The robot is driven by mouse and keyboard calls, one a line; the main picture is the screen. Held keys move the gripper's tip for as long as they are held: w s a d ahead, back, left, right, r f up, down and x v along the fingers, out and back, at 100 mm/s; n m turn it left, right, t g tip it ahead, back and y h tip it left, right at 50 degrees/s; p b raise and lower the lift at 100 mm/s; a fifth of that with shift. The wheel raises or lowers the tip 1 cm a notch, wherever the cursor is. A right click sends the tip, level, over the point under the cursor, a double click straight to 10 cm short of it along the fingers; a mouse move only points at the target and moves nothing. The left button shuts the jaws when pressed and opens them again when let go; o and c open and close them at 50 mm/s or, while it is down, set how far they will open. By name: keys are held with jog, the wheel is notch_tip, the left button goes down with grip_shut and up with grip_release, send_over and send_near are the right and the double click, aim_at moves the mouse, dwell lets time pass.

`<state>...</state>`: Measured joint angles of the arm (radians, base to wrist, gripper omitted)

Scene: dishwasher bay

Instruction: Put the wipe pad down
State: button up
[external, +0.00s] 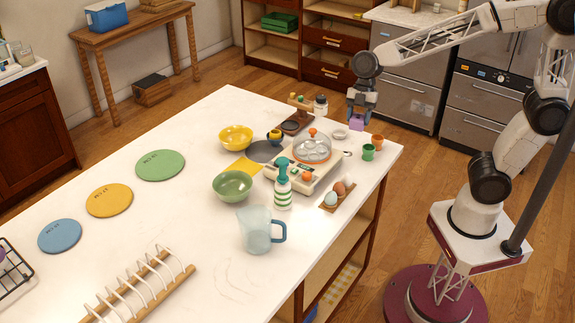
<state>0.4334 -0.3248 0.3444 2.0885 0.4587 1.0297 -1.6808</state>
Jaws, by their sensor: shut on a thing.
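My gripper (362,110) is at the upper right of the external view, pointing down past the far right end of the white counter. It is shut on a small purple block, which looks like the wipe pad (356,124). The pad hangs below the fingers, partly hidden by them. It appears above the counter's far edge; I cannot tell whether it touches anything.
The white counter (190,215) is crowded at its right end: an egg cooker (312,150), a green cup (368,152), an orange cup (377,141), a white dish (340,134), a spray bottle (282,185) and a jug (258,228). Free room lies around the coloured round mats.

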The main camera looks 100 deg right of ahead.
jog(key=w+d+m, duration=0.1)
jog(key=w+d, duration=1.4)
jog(key=w, duration=0.1)
jog(key=w+d+f, duration=0.4)
jog(key=w+d, duration=0.3)
jog(key=d, duration=0.3)
jog(key=w+d+f+m, duration=0.1)
jog(key=w+d+f, duration=0.3)
jog(key=w+d, duration=0.4)
jog(key=shift+d+f+m+t+h, duration=0.15)
jog(key=shift+d+m+t+h, duration=0.2)
jog(key=shift+d, duration=0.5)
jog(key=shift+f, duration=2.5)
jog(key=shift+f, duration=2.5)
jog(key=shift+f, duration=0.1)
